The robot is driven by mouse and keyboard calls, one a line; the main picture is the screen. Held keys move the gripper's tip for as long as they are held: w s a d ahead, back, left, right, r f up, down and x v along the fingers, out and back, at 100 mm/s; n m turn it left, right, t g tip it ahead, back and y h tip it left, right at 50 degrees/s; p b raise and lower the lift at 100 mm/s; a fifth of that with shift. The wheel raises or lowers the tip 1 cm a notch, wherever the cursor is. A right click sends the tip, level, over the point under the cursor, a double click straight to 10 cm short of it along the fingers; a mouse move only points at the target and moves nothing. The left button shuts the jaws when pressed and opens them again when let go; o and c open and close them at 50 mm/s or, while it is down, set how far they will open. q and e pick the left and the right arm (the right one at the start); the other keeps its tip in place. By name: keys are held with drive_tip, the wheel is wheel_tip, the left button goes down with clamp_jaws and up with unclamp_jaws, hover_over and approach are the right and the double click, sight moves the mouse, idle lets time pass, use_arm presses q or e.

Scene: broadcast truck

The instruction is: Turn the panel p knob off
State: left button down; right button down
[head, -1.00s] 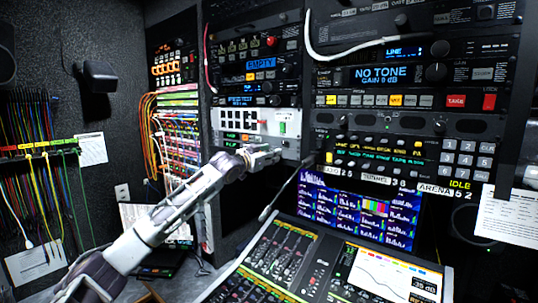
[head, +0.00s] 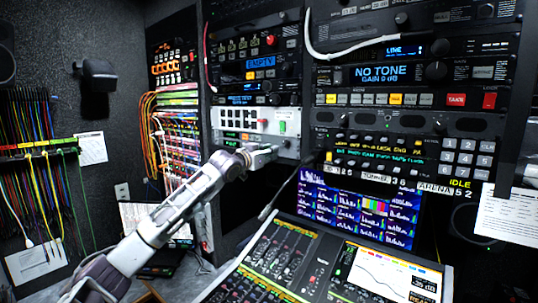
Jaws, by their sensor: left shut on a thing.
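My left gripper (head: 268,152) reaches in from the lower left to the lower edge of the white panel (head: 231,118) in the middle rack. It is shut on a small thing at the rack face. The fingers hide that thing, so I cannot make out its shape or setting; it may be a knob. No panel p label is readable. A green switch or light (head: 282,127) shows on the white panel just above the fingers. My right gripper is out of view.
A mixing console (head: 300,262) with a screen (head: 358,208) behind it stands below and right of my arm. Rack units with a NO TONE display (head: 381,74) rise at the right. Colored cables (head: 150,125) hang left of the gripper. A dark cable (head: 290,185) hangs close beside it.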

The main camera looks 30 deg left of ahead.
use_arm(q)
drive_tip(key=n, duration=2.5)
drive_tip(key=shift+r+h, duration=0.1)
drive_tip(key=shift+h, duration=0.2)
drive_tip(key=c, duration=1.3)
unclamp_jaws()
drive_tip(key=shift+c, duration=0.2)
drive_tip(key=shift+s, duration=0.15)
